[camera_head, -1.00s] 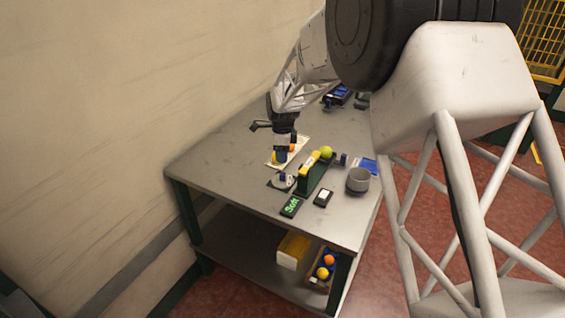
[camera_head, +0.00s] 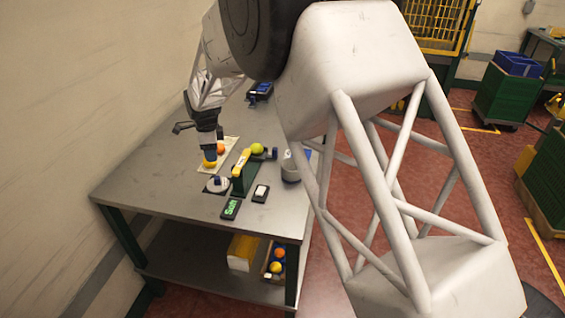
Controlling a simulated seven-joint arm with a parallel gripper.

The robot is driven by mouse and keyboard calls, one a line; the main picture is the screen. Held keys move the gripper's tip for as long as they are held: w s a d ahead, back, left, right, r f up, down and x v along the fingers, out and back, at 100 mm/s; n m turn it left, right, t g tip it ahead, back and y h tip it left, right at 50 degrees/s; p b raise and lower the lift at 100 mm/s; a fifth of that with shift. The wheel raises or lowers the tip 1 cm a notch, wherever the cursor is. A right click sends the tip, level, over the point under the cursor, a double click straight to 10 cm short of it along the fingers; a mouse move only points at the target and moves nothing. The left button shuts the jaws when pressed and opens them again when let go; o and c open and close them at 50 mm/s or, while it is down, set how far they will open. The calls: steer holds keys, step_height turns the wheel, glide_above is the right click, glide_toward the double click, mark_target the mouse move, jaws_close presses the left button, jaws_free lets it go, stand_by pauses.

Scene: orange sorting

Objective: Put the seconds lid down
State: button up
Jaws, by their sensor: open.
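A round pale-grey lid with a blue knob (camera_head: 217,185) lies flat on a dark mat on the grey table (camera_head: 150,185). My gripper (camera_head: 209,158) is open and points down just behind the lid, apart from it in the picture. A yellow-orange fruit (camera_head: 209,163) shows at its fingertips; I cannot tell whether they touch. A grey pot (camera_head: 290,169) stands at the table's right side, partly hidden by my arm.
An orange (camera_head: 220,149) lies on a cream mat (camera_head: 231,142). A green stand with a yellow top (camera_head: 241,172) and a yellow-green fruit (camera_head: 257,149) are right of the lid. A "Soft" sign (camera_head: 230,208) and a small dark device (camera_head: 261,193) lie in front. The table's left front is clear.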

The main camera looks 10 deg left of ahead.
steer(key=shift+r, duration=0.1)
steer(key=s+d+r+n, duration=0.2)
steer(key=d+r, duration=0.3)
steer(key=d, duration=0.5)
steer(key=s+d+r+n+t, duration=0.1)
steer(key=d+r, duration=0.5)
steer(key=d, duration=0.3)
steer(key=s+d+r+n, duration=0.2)
steer(key=d+r, duration=0.3)
steer(key=d, duration=0.5)
steer(key=s+d+r+n+t, duration=0.1)
steer(key=s+d+r+n, duration=0.2)
steer(key=s+d, duration=0.7)
steer(key=s+d+r+n, duration=0.2)
steer(key=s+d, duration=0.6)
steer(key=d, duration=0.4)
steer(key=s+d+f+n, duration=0.1)
steer(key=s+d, duration=0.3)
steer(key=s, duration=0.3)
steer(key=s+d+f+n, duration=0.2)
steer(key=s+d, duration=0.2)
steer(key=s, duration=0.4)
steer(key=shift+d+t, duration=0.2)
steer(key=shift+t, duration=0.1)
